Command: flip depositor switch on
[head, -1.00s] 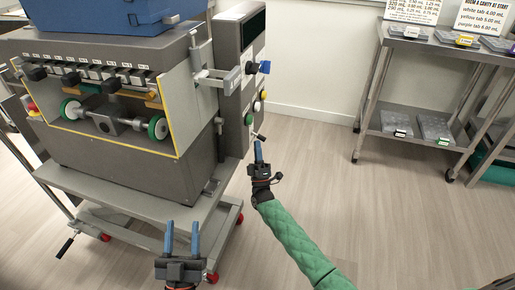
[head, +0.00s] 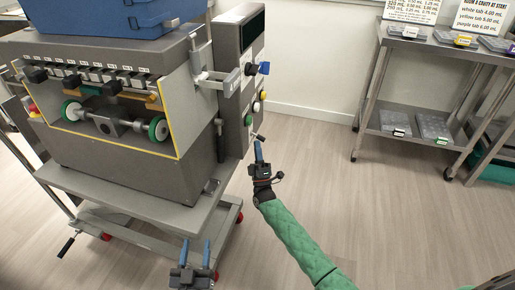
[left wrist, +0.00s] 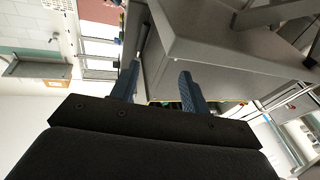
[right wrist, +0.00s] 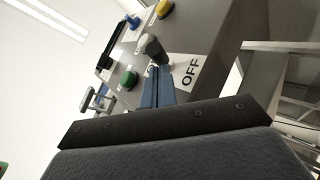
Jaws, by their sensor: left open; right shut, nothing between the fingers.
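The depositor (head: 130,160) is a large grey machine on a wheeled cart at the left of the head view. Its control panel (head: 246,95) is on the right side. A small lever switch (head: 259,137) sits low on the panel. In the right wrist view the switch (right wrist: 150,44) has a grey tip and stands close to a white OFF label (right wrist: 188,72). My right gripper (head: 259,145) is shut and empty, its fingertips (right wrist: 155,70) right by the lever; contact cannot be told. My left gripper (head: 195,243) is open and empty beside the cart's lower front.
Blue, yellow and green knobs (right wrist: 128,79) sit on the panel near the switch. The cart's grey shelf (head: 150,200) and red casters are close to my left gripper. A metal rack (head: 430,90) with trays stands at the right. Floor between is clear.

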